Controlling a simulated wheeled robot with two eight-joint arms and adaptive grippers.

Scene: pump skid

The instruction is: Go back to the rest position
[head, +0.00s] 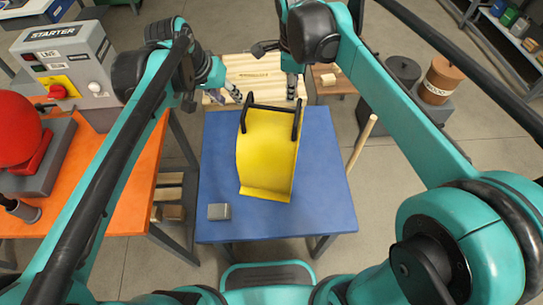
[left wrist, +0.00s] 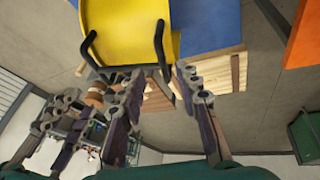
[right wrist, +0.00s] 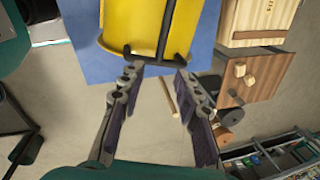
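A yellow cover (head: 266,150) with a black bar handle (head: 298,120) at each side of its far end lies on the blue table (head: 325,190). It also shows in the left wrist view (left wrist: 125,25) and the right wrist view (right wrist: 150,25). My left gripper (head: 212,98) is open and empty beyond the table's far left corner, left of the cover's far end. My right gripper (head: 276,70) is open and empty beyond the cover's far end. In both wrist views the fingers are spread with nothing between them.
A small grey block (head: 219,212) lies at the table's front left. An orange bench (head: 130,200) with a grey starter box (head: 75,60) stands at left. A wooden crate (head: 250,72) is behind the table. A wooden pole (head: 362,145) stands by its right edge.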

